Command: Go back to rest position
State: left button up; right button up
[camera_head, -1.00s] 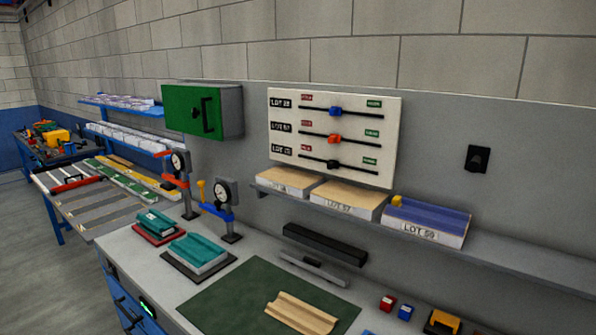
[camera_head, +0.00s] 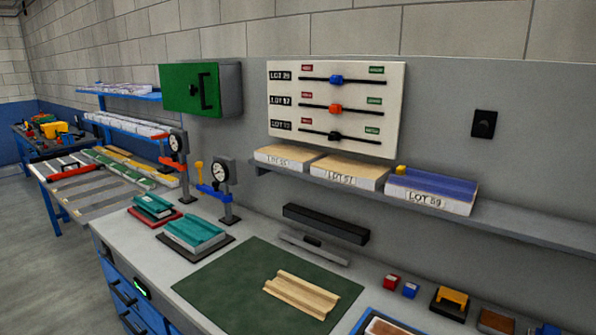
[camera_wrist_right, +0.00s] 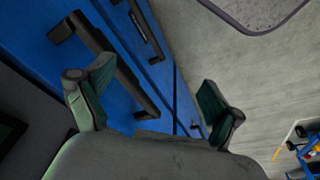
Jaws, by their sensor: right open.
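My right gripper (camera_wrist_right: 155,108) shows in the right wrist view. Behind the fingers are the blue drawer fronts (camera_wrist_right: 110,70) with dark handles, and the grey floor (camera_wrist_right: 240,70). Whether it touches the drawers cannot be told, but a gap seems to lie between. Neither of my grippers shows in the head view.
The workbench has a green mat (camera_head: 220,300) with a beige profile piece (camera_head: 300,295) on it. Teal blocks (camera_head: 194,231), dial gauges (camera_head: 219,173) and a shelf (camera_head: 520,228) with lot boxes stand around it. Blue drawers (camera_head: 135,300) are below. Floor at left is clear.

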jog(key=s+d+f+b, duration=0.1)
jog(key=s+f+b, duration=0.2)
jog(key=f, duration=0.6)
jog(key=s+d+f+g+b, duration=0.1)
jog(key=s+f+b, duration=0.2)
jog(key=s+f, duration=0.5)
jog(key=s+d+f+b, duration=0.1)
jog(key=s+f+b, duration=0.3)
jog(key=f, duration=0.8)
jog(key=shift+s, duration=1.15)
